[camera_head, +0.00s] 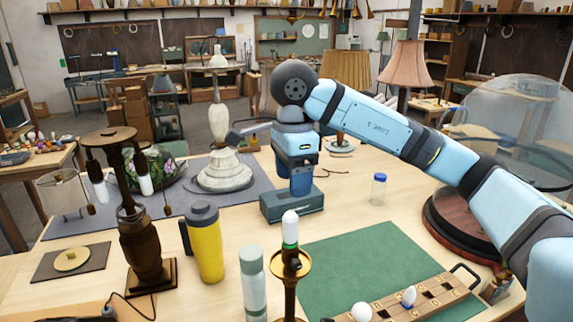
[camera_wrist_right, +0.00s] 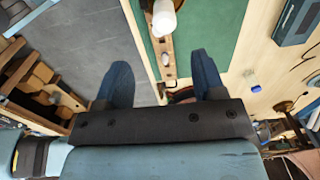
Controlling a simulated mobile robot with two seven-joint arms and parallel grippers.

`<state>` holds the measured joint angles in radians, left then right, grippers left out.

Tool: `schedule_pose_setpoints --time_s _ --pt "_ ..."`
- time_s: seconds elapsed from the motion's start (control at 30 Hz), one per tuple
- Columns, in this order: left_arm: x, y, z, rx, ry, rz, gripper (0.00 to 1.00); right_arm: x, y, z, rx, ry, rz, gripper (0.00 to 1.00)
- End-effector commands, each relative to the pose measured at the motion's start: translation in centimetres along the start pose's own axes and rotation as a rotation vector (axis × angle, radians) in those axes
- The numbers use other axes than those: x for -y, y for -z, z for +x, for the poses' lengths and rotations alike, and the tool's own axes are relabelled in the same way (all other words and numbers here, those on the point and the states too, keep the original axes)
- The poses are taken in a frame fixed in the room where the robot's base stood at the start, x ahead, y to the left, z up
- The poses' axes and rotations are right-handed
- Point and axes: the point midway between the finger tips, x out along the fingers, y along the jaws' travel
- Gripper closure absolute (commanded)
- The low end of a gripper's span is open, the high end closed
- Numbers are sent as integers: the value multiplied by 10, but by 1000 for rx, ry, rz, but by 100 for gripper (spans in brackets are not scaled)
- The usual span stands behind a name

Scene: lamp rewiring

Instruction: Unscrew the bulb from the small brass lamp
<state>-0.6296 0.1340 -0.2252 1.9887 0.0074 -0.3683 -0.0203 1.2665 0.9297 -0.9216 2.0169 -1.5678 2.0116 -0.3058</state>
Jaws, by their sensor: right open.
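The small brass lamp (camera_head: 291,264) stands upright at the near middle of the table. Its white bulb (camera_head: 290,228), with a green band low down, sits upright in the top. A white bulb, apparently the same one, shows at the top edge of the right wrist view (camera_wrist_right: 164,18). My right gripper (camera_wrist_right: 158,78) is open in that view, its two dark blue fingers wide apart with nothing held between them. The bulb lies beyond the fingertips, apart from them. My left gripper is not in view.
A pale bottle (camera_head: 253,285), yellow mug (camera_head: 206,245) and dark lamp (camera_head: 145,250) stand left of the brass lamp. A glass dome (camera_head: 515,125) is right.

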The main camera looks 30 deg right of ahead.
Motion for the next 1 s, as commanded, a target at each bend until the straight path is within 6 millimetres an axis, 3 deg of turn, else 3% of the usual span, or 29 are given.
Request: schedule_pose_setpoints --time_s 0.4,0.6,1.0 --pt "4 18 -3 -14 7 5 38 -1 0 79 -1 -6 0 37" --pt "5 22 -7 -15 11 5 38 -1 -1 107 1 -5 0 37" --pt "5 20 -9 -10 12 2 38 0 -1 120 2 -1 -1 37"
